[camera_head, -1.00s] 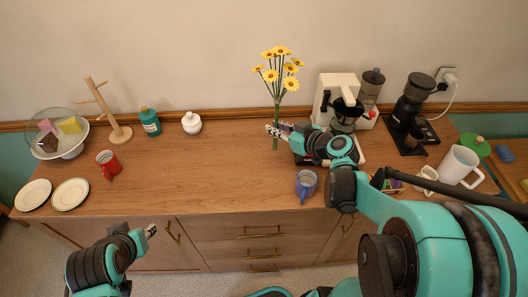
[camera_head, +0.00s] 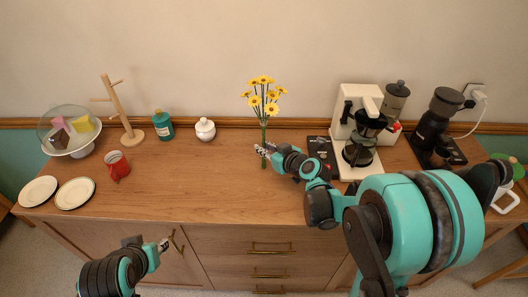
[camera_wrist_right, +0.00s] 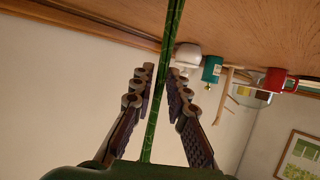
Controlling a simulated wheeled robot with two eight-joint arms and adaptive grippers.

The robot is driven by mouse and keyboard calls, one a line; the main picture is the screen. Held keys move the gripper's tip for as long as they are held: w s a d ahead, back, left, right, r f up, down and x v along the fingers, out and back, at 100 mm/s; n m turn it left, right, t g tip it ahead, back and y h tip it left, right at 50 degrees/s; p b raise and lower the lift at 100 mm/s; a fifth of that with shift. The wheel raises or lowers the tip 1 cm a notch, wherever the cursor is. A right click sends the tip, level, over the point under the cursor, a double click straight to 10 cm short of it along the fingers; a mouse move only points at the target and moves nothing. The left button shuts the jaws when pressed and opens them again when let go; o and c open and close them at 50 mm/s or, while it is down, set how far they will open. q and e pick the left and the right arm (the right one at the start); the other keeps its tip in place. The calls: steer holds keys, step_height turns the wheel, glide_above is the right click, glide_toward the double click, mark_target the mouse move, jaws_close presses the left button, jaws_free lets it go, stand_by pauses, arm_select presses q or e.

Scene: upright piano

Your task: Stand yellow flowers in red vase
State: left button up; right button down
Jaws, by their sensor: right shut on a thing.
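The yellow flowers (camera_head: 262,98) are upright, blooms at the top, on long green stems. My right gripper (camera_head: 266,150) is shut on the stems; in the right wrist view the green stems (camera_wrist_right: 163,60) run between its two fingers (camera_wrist_right: 161,84). I cannot tell whether the stem ends touch the counter. A red vessel with a handle (camera_head: 117,166) stands on the counter at the left, well apart from the flowers; it also shows in the right wrist view (camera_wrist_right: 275,80). No other red vessel shows. My left gripper (camera_head: 164,244) is low in front of the cabinet; its opening is unclear.
Between flowers and red vessel stand a white lidded pot (camera_head: 205,129) and a teal bottle (camera_head: 162,126) at the back. A wooden rack (camera_head: 118,108), cake stand (camera_head: 70,131) and plates (camera_head: 75,193) are at left. A coffee machine (camera_head: 360,125) stands right. The counter's middle (camera_head: 190,190) is clear.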

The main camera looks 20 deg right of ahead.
steer(key=shift+f, duration=0.2)
steer(key=c, duration=1.5)
jaws_free()
steer(key=shift+r, duration=0.1)
